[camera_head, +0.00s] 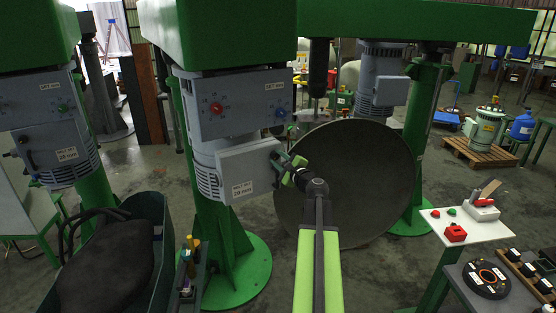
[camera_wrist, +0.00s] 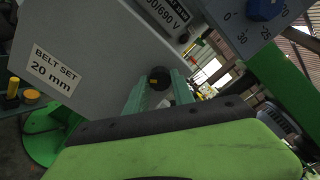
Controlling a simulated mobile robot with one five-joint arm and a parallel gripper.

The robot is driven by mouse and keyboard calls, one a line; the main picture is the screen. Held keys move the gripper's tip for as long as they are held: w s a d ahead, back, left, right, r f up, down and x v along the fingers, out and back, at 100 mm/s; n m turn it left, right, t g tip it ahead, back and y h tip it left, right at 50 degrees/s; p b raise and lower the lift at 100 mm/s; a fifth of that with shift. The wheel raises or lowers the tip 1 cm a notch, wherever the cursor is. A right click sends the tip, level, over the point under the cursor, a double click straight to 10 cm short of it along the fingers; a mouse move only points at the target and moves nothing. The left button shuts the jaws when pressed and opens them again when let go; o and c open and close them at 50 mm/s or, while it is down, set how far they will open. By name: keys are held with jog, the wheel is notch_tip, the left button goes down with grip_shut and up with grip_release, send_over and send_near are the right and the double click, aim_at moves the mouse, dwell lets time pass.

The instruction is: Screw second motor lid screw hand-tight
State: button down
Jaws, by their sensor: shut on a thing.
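The grey motor lid (camera_head: 246,170) with a "BELT SET 20 mm" label is on the middle green machine. In the wrist view the lid (camera_wrist: 95,55) fills the upper left, its face tilted. My gripper (camera_head: 281,161) is at the lid's right edge. In the wrist view the two teal fingers of my gripper (camera_wrist: 161,88) are closed around a dark round screw head (camera_wrist: 159,77) with a small yellow mark. The screw sits against the lid's edge; its shaft is hidden. I cannot make out the lid's other screws.
A large dark disc (camera_head: 345,185) stands just behind my arm. A grey control box (camera_head: 237,102) with a red knob is above the lid. A bin (camera_head: 152,215) with a black bag is at lower left. A white table (camera_head: 470,222) with red parts is at right.

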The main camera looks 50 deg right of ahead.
jog(key=shift+m, duration=0.3)
dwell(0.4)
jog(key=c, duration=1.1)
grip_release()
jog(key=shift+d, duration=0.1)
